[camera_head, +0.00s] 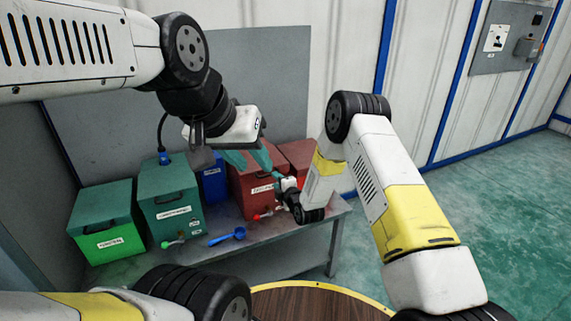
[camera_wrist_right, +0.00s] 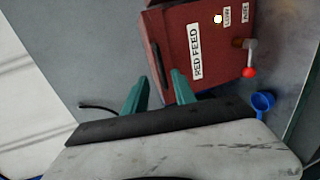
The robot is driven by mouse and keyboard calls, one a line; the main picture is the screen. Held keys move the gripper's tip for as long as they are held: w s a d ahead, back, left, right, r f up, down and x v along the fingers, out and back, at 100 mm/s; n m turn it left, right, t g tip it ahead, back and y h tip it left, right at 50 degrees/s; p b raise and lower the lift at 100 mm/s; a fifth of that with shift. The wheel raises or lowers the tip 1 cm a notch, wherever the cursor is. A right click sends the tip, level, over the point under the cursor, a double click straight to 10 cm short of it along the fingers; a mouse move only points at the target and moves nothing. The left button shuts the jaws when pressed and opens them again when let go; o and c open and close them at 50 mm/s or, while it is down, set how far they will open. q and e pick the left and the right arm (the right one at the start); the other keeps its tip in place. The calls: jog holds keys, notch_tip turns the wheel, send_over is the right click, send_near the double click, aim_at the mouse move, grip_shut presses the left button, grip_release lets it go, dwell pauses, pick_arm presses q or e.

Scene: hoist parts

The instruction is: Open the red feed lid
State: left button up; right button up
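The red feed bin (camera_head: 249,199) stands on the bench in the head view, and its lid looks shut. In the right wrist view the bin (camera_wrist_right: 205,75) shows sideways, with its "RED FEED" label and a red-knobbed lever (camera_wrist_right: 249,66). My right gripper (camera_wrist_right: 160,95) is open with nothing visibly held. One finger is past the bin's top side and the other is by its front face; contact cannot be told. In the head view my right gripper (camera_head: 279,177) is at the bin's front right. My left gripper (camera_head: 248,159) looks open above the bin and partly hides its top.
A bright green bin (camera_head: 104,222), a teal bin (camera_head: 170,203) and a blue bin (camera_head: 213,181) stand to the left. Another red bin (camera_head: 301,155) is at the right. A blue scoop (camera_head: 228,237) lies on the bench (camera_head: 262,258) in front.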

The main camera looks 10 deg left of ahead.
jog(key=shift+x, duration=3.95)
jog(key=shift+f, duration=0.1)
jog(key=shift+s, duration=0.1)
grip_shut()
